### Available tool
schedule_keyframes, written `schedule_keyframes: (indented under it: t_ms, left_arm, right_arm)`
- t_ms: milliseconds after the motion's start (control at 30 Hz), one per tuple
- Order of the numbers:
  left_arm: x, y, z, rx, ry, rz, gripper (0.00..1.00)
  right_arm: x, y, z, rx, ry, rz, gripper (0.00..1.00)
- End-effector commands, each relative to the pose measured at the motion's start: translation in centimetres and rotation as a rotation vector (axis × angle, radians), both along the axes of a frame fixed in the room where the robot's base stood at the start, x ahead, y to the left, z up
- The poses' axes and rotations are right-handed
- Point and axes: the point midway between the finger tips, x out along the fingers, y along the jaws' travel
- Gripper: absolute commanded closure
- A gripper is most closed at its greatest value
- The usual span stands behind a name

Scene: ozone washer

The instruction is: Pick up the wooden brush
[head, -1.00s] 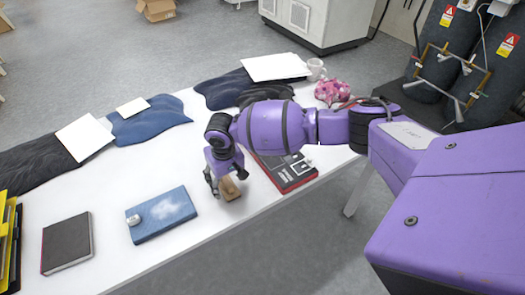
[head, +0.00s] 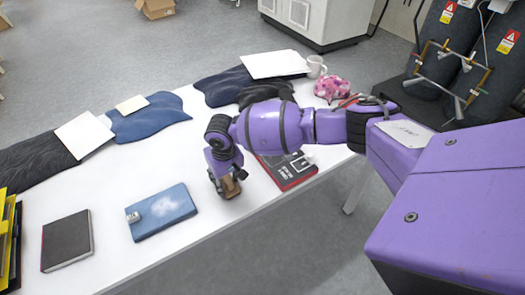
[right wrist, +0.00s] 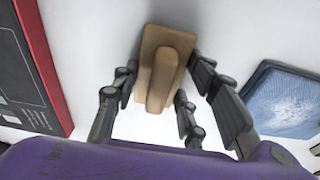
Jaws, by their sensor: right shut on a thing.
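The wooden brush (head: 231,187) is at the white table's front edge, between the blue book and the red-and-black box. In the right wrist view the brush (right wrist: 157,80) is a tan block with a raised ridge, lying between my fingers. My right gripper (head: 226,184) points down and is shut on the brush; its fingers (right wrist: 153,103) also show in the right wrist view, on both sides of the brush. The fingers hide part of the brush in the head view. I cannot tell whether the brush is off the table. My left gripper is not in view.
A blue book (head: 160,212) with a small pale object on it lies left of the gripper. A red-and-black box (head: 290,170) lies to the right, under my arm.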

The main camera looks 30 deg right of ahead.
Motion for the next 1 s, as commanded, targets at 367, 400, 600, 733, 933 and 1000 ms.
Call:
schedule_keyframes:
  t_ms: [367, 400, 600, 733, 933, 1000]
  left_arm:
    - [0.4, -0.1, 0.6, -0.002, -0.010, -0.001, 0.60]
    - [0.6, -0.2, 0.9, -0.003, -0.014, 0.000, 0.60]
    - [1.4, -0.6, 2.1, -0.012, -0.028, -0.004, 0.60]
    - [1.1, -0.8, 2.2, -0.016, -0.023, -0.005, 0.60]
    - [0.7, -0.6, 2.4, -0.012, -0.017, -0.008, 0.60]
    - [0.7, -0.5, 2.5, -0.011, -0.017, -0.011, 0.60]
  right_arm:
    - [-0.3, 0.2, 4.1, 0.002, -0.006, 0.003, 0.88]
    - [-1.0, 0.3, 5.0, 0.002, -0.008, 0.004, 0.88]
    - [-4.9, 0.9, 10.1, 0.001, -0.013, 0.004, 0.88]
    - [-8.4, 1.5, 11.2, 0.003, -0.008, 0.004, 0.88]
    - [-12.0, 2.0, 12.5, 0.000, -0.006, 0.003, 0.88]
    - [-12.7, 2.1, 12.8, 0.001, -0.006, 0.001, 0.88]
